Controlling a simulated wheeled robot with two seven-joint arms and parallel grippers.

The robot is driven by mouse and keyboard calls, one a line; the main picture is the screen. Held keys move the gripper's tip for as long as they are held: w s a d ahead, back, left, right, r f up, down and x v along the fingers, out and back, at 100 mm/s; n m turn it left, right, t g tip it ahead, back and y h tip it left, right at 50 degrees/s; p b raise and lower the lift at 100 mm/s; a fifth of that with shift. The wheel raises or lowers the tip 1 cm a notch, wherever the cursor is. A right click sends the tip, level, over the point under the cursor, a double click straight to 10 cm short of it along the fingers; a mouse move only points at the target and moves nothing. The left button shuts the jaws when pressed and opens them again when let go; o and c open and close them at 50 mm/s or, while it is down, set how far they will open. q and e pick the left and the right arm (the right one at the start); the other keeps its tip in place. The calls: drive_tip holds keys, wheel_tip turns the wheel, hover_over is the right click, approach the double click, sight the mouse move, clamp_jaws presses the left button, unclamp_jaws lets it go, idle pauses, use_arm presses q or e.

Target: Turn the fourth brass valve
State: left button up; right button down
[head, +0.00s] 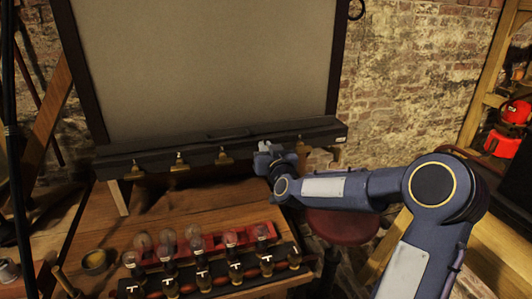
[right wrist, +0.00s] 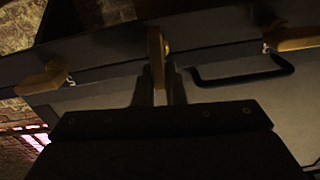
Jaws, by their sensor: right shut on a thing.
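A row of brass valves runs along the front of a long dark case. In the head view three show left of my right gripper (head: 266,149): the first valve (head: 135,172), the second valve (head: 180,159) and the third valve (head: 223,158). Another valve (head: 303,147) shows to its right. My right gripper covers the fourth from the left. In the right wrist view the fingers (right wrist: 159,86) are shut on that fourth brass valve (right wrist: 157,44), which stands upright between them. Neighbouring valves show at left (right wrist: 42,79) and right (right wrist: 296,40). My left gripper is out of view.
The dark case (head: 205,152) sits under a large framed grey panel (head: 210,65). On the wooden bench (head: 160,212) in front stand several glass-topped jars (head: 168,237) in a rack. A red stool (head: 343,228) is at the right.

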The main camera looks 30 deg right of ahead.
drive_tip(key=shift+s+d+f+m+b, duration=0.1)
drive_tip(key=shift+d+f+m+b, duration=0.3)
drive_tip(key=shift+m+b, duration=2.55)
drive_tip(key=shift+s+d+f+m+b, duration=0.1)
drive_tip(key=shift+d+f+m+b, duration=0.3)
drive_tip(key=shift+m+b, duration=2.55)
drive_tip(key=shift+s+d+f+m+b, duration=0.1)
drive_tip(key=shift+d+f+m+b, duration=0.3)
drive_tip(key=shift+m+b, duration=2.55)
drive_tip(key=shift+a+f+n+b, duration=0.1)
drive_tip(key=shift+a+n+b, duration=0.05)
drive_tip(key=shift+n+b, duration=0.3)
drive_tip(key=c, duration=1.5)
unclamp_jaws()
drive_tip(key=b+v, duration=0.1)
drive_tip(key=v, duration=0.6)
drive_tip(key=shift+s, duration=0.35)
